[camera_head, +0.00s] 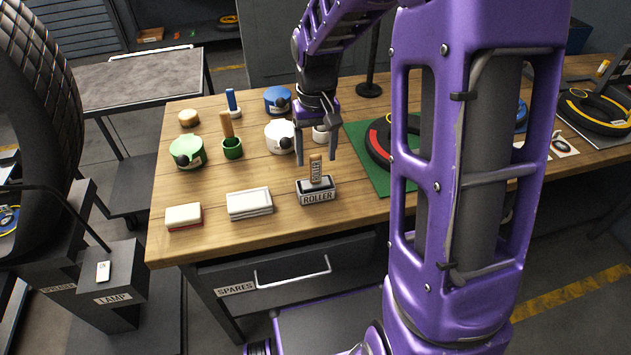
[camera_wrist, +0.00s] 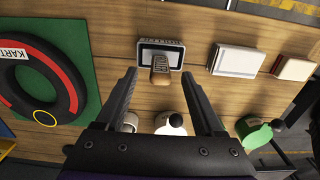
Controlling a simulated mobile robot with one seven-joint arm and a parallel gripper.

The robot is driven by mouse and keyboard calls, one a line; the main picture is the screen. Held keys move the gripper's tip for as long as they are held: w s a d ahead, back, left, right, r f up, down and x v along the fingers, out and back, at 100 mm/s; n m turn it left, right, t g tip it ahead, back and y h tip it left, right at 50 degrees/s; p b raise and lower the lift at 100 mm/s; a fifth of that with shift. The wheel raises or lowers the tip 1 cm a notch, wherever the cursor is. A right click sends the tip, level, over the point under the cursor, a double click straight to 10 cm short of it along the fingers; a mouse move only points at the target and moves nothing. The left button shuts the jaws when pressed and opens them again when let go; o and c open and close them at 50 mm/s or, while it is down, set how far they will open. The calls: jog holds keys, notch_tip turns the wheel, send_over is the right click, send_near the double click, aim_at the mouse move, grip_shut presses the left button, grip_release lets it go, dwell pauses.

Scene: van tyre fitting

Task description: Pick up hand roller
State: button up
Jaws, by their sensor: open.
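The hand roller (camera_head: 316,170) stands upright in a small grey holder (camera_head: 318,197) labelled ROLLER near the table's front edge. Its light wooden handle end points up. My gripper (camera_head: 316,161) points down over it, open and empty, with one finger on each side of the handle top in the picture. In the wrist view the roller (camera_wrist: 160,68) shows between the fingertips (camera_wrist: 159,74), with a gap on both sides. I see no contact. How far the tips are above or behind the handle is hard to tell.
A white box (camera_head: 249,204) and a red-and-white box (camera_head: 184,217) lie left of the holder. Green (camera_head: 187,153), white (camera_head: 279,136) and blue (camera_head: 277,99) pots stand behind. A green mat (camera_head: 365,174) with a tyre lies right. Bare wood surrounds the holder.

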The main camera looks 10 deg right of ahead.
aim_at(316, 183)
notch_tip(316, 183, down, 5)
jog(key=shift+w, duration=0.1)
grip_shut()
dwell(0.4)
